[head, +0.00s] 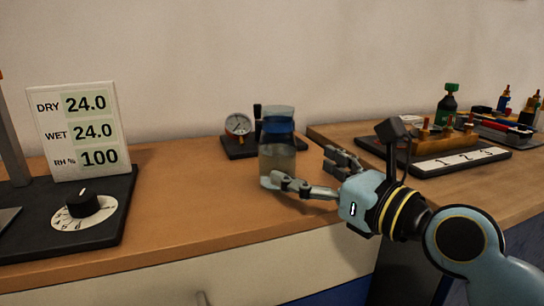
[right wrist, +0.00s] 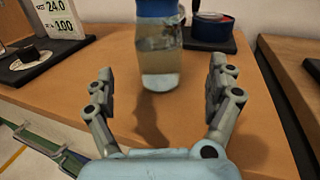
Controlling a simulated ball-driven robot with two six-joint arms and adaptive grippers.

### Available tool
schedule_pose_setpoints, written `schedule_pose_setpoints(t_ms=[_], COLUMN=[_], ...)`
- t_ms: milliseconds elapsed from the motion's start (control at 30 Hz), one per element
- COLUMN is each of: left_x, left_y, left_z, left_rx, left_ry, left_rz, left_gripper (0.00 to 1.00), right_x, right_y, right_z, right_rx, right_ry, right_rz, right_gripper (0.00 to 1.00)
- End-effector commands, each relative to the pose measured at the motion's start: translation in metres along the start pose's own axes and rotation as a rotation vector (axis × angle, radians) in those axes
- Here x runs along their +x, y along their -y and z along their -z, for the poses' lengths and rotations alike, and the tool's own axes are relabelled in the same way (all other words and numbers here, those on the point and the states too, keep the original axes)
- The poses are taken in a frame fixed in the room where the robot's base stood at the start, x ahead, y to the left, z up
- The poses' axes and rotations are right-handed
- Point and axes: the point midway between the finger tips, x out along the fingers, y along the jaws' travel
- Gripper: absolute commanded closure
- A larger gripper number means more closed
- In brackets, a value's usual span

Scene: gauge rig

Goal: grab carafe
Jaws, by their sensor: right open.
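The carafe (head: 278,155) is a clear vessel of cloudy liquid with a blue band near its top, upright on the wooden counter in the head view. It also shows in the right wrist view (right wrist: 160,55), where its top is cut off. My right gripper (head: 305,172) is open, and its fingers reach toward the carafe from the right. In the right wrist view the fingers (right wrist: 160,90) stand wide apart, one to each side of the carafe, with gaps on both sides. I cannot tell whether the fingertips are level with it. My left gripper is not in view.
A pressure gauge (head: 238,124) on a dark base (head: 236,152) stands close behind the carafe. A meter panel (head: 80,130) and a dial (head: 84,206) are at the left. A numbered block (head: 460,160) is at the right. The counter (head: 190,200) left of the carafe is clear.

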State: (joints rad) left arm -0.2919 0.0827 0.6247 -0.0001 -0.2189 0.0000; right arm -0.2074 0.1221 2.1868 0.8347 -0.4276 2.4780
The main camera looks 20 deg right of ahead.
Motion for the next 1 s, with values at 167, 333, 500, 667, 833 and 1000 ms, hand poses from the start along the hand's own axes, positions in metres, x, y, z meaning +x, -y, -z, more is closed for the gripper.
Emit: schedule_pose_setpoints(t_ms=[167,333,500,667,833,1000], left_x=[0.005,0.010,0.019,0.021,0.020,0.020], left_y=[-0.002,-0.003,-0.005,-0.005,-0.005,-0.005], left_z=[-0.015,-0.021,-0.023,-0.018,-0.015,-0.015], left_rx=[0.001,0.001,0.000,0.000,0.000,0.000], left_ry=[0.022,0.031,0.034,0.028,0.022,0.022], left_rz=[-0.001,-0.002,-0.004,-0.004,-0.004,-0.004], left_gripper=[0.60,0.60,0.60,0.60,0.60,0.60], right_x=[0.025,0.040,0.068,0.080,0.080,0.080], right_y=[0.000,0.000,-0.001,-0.001,-0.001,-0.001], right_z=[0.001,0.001,0.002,0.000,0.000,0.000], right_rx=[0.001,0.001,0.001,0.000,-0.001,-0.001], right_ry=[0.001,0.003,0.000,-0.001,-0.002,-0.001], right_rz=[0.001,0.001,0.001,0.001,0.001,0.001], right_gripper=[0.11,0.11,0.11,0.11,0.11,0.29])
